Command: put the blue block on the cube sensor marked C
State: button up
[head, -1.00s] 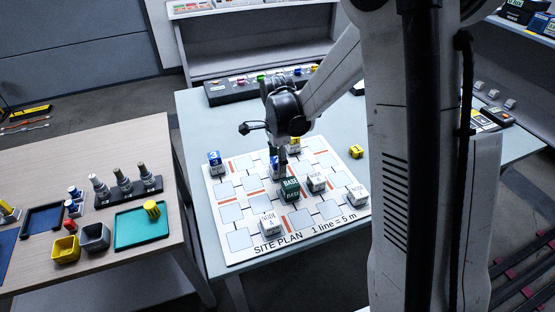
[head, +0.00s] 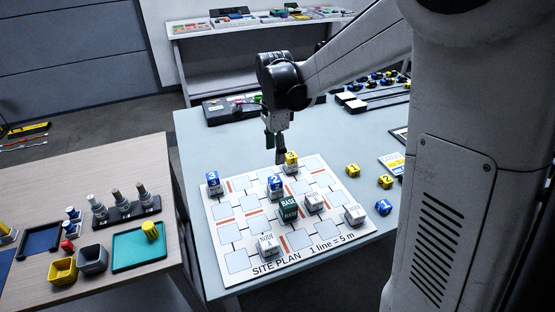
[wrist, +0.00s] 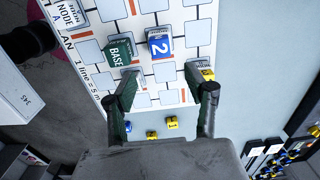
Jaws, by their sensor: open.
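A blue block marked 2 (head: 275,181) sits on a pale cube on the site plan board (head: 238,262), behind the green BASE cube (head: 289,207). It also shows in the wrist view (wrist: 159,44), beyond my fingers. Another blue block marked 3 (head: 213,176) tops a cube at the board's left. A loose blue block (head: 383,207) lies on the table right of the board. Node cubes stand at front (head: 267,247), centre right (head: 313,201) and right (head: 355,215); I cannot read a C. My gripper (wrist: 168,91) is open and empty, above the board's far part.
A yellow block (head: 291,157) tops a cube at the board's far edge, close to my gripper. Two loose yellow blocks, one marked 1 (head: 353,170) and one marked 2 (head: 385,181), lie right of the board. A side table (head: 85,165) with trays and bins stands left.

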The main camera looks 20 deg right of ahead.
jog(key=s+r+n+t, duration=0.3)
jog(key=s+r+n, duration=0.55)
jog(key=s, duration=0.25)
jog(key=s+n+t, duration=0.4)
jog(key=s+n, duration=0.5)
jog(key=s, duration=0.3)
jog(key=shift+s+r, duration=0.3)
jog(key=shift+s, duration=0.1)
